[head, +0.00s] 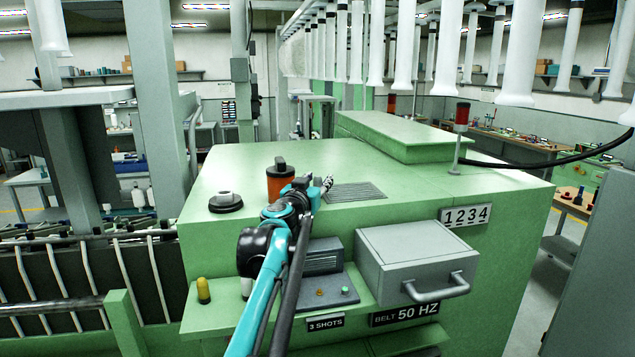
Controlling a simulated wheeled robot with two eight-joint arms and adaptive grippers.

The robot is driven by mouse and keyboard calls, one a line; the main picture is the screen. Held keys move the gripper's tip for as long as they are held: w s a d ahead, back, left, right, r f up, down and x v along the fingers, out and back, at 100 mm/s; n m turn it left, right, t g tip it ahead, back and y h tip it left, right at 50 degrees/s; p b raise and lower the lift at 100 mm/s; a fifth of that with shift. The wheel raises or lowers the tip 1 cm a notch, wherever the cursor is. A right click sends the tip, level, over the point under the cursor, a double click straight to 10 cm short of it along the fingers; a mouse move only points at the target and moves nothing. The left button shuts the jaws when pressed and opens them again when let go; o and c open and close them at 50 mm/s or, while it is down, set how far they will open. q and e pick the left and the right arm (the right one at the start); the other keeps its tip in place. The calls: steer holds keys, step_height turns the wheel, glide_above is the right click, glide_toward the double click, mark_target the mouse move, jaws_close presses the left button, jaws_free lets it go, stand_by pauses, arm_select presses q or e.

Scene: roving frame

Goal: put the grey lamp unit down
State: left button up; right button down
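My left arm reaches up from the bottom over the front of the green machine (430,215). My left gripper (325,184) is above the machine's top, beside a dark grille; it is small and partly hidden by my wrist, so I cannot tell whether its fingers are open or shut. No held thing shows clearly in it. My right gripper is not in view.
An orange canister with a black top (281,178) stands just left of my gripper. A grille (356,191) lies right of it. A red signal lamp (462,117) stands at the right. A grey box with a handle (415,258) juts from the front.

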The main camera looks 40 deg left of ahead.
arm_select(q)
steer(key=b+v, duration=0.1)
steer(key=v, duration=1.1)
steer(key=shift+f, duration=0.15)
